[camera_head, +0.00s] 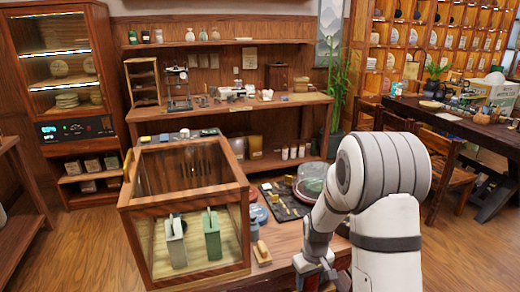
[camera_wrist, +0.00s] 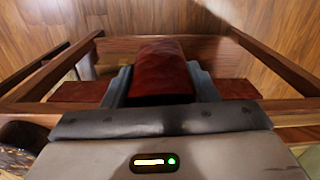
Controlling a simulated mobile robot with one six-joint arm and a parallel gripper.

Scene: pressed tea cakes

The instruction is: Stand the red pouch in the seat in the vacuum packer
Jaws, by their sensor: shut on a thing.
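The red pouch (camera_wrist: 162,68) is between the two grey fingers of my gripper (camera_wrist: 160,84) in the wrist view, and the gripper is shut on it. Its lower part is hidden by the gripper body. In the head view my gripper (camera_head: 312,280) is low at the bottom edge, right of a wood-framed, clear-walled box (camera_head: 240,181); little of the pouch shows there. A pale pouch (camera_head: 176,247) and a green pouch (camera_head: 212,240) stand inside this box. I cannot tell for sure whether the box is the vacuum packer, and I cannot make out the empty seat.
Wooden bars (camera_wrist: 48,72) flank the pouch in the wrist view, with dark red strips beside the fingers. A small wooden block (camera_head: 262,252) lies right of the box. A dark tray (camera_head: 285,200) with small items lies behind. Shelves and a cabinet (camera_head: 70,90) stand farther back.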

